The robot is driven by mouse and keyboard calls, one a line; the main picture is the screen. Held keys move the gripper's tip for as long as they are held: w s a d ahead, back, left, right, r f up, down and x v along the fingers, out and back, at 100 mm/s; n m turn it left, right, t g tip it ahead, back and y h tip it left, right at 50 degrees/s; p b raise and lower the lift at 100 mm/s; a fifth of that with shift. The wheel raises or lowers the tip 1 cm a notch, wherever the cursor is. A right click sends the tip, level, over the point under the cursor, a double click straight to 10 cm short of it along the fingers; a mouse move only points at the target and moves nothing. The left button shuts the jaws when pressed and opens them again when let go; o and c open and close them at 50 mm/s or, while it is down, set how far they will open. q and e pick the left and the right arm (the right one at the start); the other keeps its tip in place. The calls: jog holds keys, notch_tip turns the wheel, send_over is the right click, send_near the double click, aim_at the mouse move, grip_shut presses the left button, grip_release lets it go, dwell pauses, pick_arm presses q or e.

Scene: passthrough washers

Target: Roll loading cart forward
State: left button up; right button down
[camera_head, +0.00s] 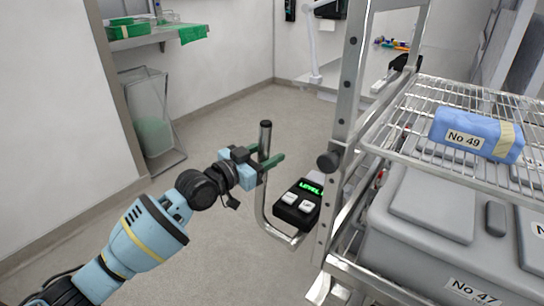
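The loading cart (347,110) stands on the right, a metal frame with wire shelves. Its tubular handle (266,130) rises on its left side. A black control box (299,203) with light buttons and a green lit "LEVEL" display sits beside the handle. My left gripper (268,161) is beside the upright of the handle, its green fingers apart. The handle appears to lie at or just beyond the fingers; I cannot tell whether they touch it. My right gripper is not in view.
A blue wrapped pack (477,135) marked "No 49" lies on the wire shelf (405,128). Grey cases (440,215) fill the shelf below. A wall shelf (150,37) with green items and a clear bin (152,120) stand at the left. Open floor (225,125) lies behind the handle.

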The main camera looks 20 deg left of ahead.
pick_arm(q)
jog(key=shift+s+d, duration=0.15)
jog(key=shift+d, duration=0.05)
jog(key=shift+s+a, duration=0.1)
jog(key=shift+s, duration=0.05)
jog(key=v, duration=0.7)
jog(key=shift+a, duration=0.2)
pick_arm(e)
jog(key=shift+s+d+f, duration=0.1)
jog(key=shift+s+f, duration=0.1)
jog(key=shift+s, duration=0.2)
pick_arm(q)
jog(key=shift+s, duration=0.1)
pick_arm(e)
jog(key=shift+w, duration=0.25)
